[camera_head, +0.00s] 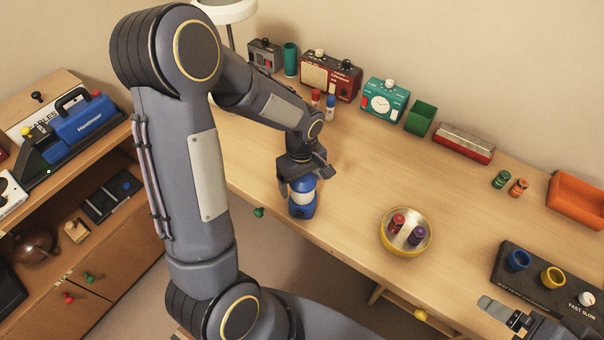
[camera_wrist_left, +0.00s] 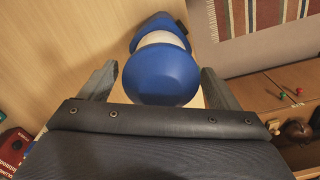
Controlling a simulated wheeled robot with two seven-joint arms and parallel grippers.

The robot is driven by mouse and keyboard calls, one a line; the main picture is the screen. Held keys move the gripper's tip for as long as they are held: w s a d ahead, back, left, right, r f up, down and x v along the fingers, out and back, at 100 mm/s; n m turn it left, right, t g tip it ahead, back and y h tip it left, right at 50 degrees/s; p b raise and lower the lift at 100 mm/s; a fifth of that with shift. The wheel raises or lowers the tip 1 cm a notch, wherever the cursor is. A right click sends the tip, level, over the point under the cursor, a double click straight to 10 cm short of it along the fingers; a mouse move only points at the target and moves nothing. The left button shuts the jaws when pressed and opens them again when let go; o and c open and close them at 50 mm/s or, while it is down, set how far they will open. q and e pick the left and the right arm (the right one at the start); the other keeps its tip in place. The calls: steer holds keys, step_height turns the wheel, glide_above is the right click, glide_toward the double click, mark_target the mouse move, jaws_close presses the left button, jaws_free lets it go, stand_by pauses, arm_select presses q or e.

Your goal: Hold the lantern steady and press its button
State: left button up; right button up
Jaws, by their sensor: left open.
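The lantern (camera_head: 302,208) stands upright on the desk near its front edge, with a blue base and a pale middle band. My left gripper (camera_head: 304,176) is right at its upper part and hides its top in the head view. In the left wrist view, the lantern's round blue top (camera_wrist_left: 161,76) lies between the two spread fingers of my left gripper (camera_wrist_left: 160,88), with a gap visible on at least the right side. I cannot make out the button. My right gripper (camera_head: 500,312) is at the lower right, partly cut off; its jaw opening is unclear.
A yellow-rimmed bowl (camera_head: 385,245) with small spools stands right of the lantern. A black panel (camera_head: 515,277) with cups is near my right gripper. A red radio (camera_head: 330,76), teal clock (camera_head: 385,102) and green box (camera_head: 420,118) line the back.

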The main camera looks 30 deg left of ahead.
arm_select(q)
steer(key=c, duration=1.2)
steer(key=shift+c, duration=0.2)
arm_select(e)
steer(key=shift+c, duration=0.5)
